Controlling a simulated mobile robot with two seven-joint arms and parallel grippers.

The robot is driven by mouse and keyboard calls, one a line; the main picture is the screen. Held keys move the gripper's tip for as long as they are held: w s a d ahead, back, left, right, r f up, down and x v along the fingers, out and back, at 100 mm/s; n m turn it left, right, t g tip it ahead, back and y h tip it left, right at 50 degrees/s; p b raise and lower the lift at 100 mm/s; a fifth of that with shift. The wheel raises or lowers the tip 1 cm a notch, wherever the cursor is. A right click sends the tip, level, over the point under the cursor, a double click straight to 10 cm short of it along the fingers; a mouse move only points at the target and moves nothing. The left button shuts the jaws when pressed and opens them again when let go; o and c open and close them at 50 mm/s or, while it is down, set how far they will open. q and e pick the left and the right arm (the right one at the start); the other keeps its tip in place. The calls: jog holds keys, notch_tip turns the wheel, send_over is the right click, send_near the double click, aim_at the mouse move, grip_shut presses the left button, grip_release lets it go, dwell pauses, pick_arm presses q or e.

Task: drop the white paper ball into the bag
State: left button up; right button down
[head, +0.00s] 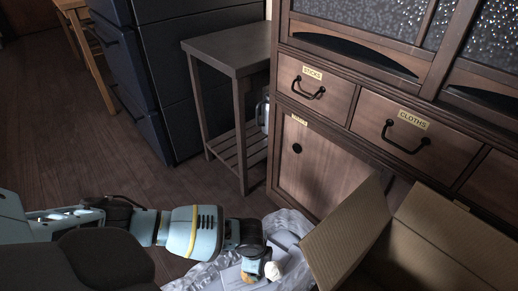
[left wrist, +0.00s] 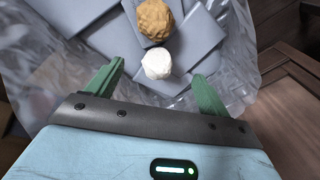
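The white paper ball (left wrist: 156,65) lies below my left gripper in the left wrist view, beside a crumpled brown ball (left wrist: 155,20). It also shows in the head view (head: 272,270), just by the gripper's tip. The clear plastic bag (left wrist: 240,45) spreads around both balls, with grey flat pieces (left wrist: 190,45) in it; it also shows in the head view (head: 290,222). My left gripper (left wrist: 156,88) is open over the bag, with gaps between its green fingers and the white ball. I cannot tell whether the white ball rests on the grey pieces. My right gripper is not in view.
An open cardboard box (head: 420,240) stands right of the bag, its flap close to it. A wooden cabinet (head: 325,165) with labelled drawers rises behind. A small grey table (head: 235,50) and dark drawer unit (head: 170,70) stand farther back. Floor on the left is clear.

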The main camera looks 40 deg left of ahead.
pick_arm(q)
notch_tip(320, 180, up, 8)
jog(key=s+p, duration=0.1)
jog(key=p, duration=0.3)
jog(key=shift+s+f, duration=0.15)
jog(key=shift+s, duration=0.05)
jog(key=shift+a, duration=0.1)
dwell(0.6)
